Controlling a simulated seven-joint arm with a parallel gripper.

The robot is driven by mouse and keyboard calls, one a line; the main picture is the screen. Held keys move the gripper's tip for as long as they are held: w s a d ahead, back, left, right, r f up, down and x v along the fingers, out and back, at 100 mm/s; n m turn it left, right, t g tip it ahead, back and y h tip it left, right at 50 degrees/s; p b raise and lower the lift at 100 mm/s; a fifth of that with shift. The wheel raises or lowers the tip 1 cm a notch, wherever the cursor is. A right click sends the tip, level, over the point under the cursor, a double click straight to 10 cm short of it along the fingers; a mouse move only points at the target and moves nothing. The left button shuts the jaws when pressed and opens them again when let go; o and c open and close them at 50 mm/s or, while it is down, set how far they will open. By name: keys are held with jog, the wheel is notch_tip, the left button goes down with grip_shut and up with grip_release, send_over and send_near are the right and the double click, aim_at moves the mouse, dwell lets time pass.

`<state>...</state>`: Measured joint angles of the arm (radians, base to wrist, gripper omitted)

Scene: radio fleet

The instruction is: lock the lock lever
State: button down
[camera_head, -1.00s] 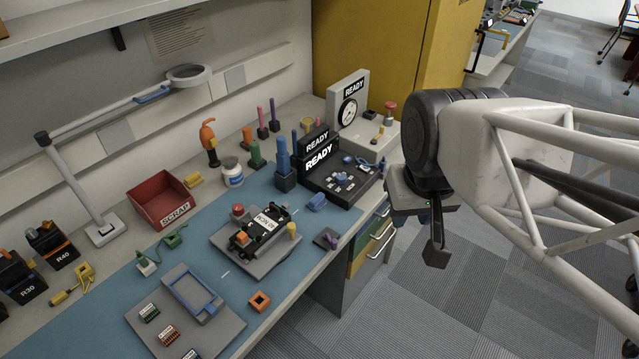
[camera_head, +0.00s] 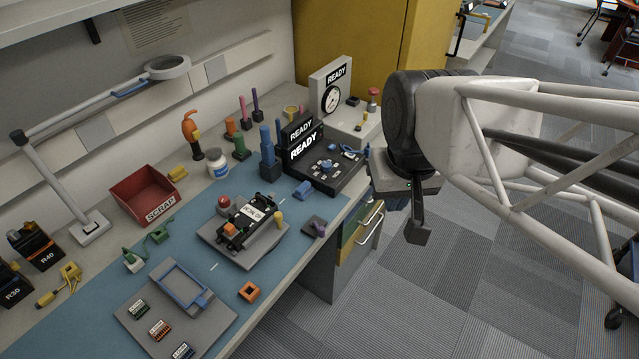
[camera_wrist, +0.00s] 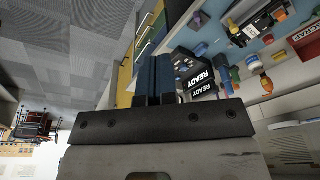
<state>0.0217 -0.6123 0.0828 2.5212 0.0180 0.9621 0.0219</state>
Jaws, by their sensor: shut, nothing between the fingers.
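The lock lever cannot be told for certain. A radio fixture (camera_head: 210,241) with a black labelled unit (camera_head: 248,218) stands on the blue mat, with a yellow peg (camera_head: 278,219) at its right side and a red button (camera_head: 223,202) behind it. The fixture also shows at the top of the wrist view (camera_wrist: 254,30). My gripper (camera_head: 418,228) hangs over the floor, right of the bench edge and apart from everything. In the wrist view its fingers (camera_wrist: 154,75) are together and empty.
A black READY tester (camera_head: 335,180) and a gauge box (camera_head: 352,127) stand at the bench's right end. A red SCRAP bin (camera_head: 150,190) and a magnifier lamp (camera_head: 90,228) are at the left. A grey tray (camera_head: 207,325) lies in front. Floor space right of the bench is free.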

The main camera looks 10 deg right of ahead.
jog(key=w+d+f+m+y, duration=0.3)
jog(key=w+f+m+y, duration=0.2)
jog(key=f, duration=0.4)
jog(key=w+d+f+m+g+y, duration=0.1)
jog(key=w+d+f+m+y, duration=0.1)
jog(key=w+f+m+y, duration=0.3)
jog(key=w+d+f+m+g+y, duration=0.1)
jog(key=w+d+f+m+y, duration=0.2)
jog(key=f+m+y, duration=0.4)
jog(key=shift+w+d+f+y, duration=0.4)
jog(key=shift+w+f, duration=0.5)
jog(key=shift+f, duration=1.9)
jog(key=shift+a, duration=0.15)
send_near(318, 227)
jog(key=s+a+r, duration=0.1)
jog(key=s+a, duration=0.1)
jog(key=a, duration=0.4)
jog(key=shift+r, duration=0.2)
jog(key=shift+s+a, duration=0.15)
